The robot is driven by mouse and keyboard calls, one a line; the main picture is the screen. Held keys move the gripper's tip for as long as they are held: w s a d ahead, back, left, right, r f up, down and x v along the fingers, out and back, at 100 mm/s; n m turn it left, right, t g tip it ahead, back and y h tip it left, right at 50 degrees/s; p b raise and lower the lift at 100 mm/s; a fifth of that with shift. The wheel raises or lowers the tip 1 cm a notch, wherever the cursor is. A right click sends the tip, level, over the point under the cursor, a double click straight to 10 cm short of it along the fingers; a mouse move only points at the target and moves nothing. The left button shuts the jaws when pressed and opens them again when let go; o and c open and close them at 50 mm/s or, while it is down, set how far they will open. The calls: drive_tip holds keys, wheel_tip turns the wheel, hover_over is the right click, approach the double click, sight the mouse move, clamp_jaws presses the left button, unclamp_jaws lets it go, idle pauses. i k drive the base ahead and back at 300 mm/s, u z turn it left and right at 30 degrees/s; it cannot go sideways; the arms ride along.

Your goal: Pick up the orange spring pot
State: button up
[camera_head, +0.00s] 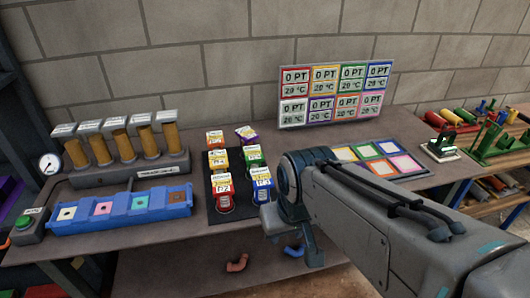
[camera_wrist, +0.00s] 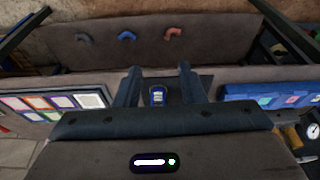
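The orange spring pot (camera_head: 215,140) stands at the back left of a group of small pots with white labels. It is in the head view only; I cannot make it out in the wrist view. My gripper (camera_head: 292,238) is at the front edge of the table, to the right and in front of the pots, well apart from the orange one. In the wrist view my gripper (camera_wrist: 159,82) is open, its two fingers apart. A blue pot (camera_wrist: 157,97) shows in the gap between them, and nothing is held.
Purple (camera_head: 246,133), yellow (camera_head: 218,162), green (camera_head: 254,158), red (camera_head: 223,201) and blue (camera_head: 261,184) pots stand near the orange one. A blue tray (camera_head: 120,212) lies left, a coloured card panel (camera_head: 378,160) right. A display board (camera_head: 334,95) stands behind.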

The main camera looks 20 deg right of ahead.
sight(215, 141)
drive_tip(key=z, duration=0.1)
drive_tip(key=i, duration=1)
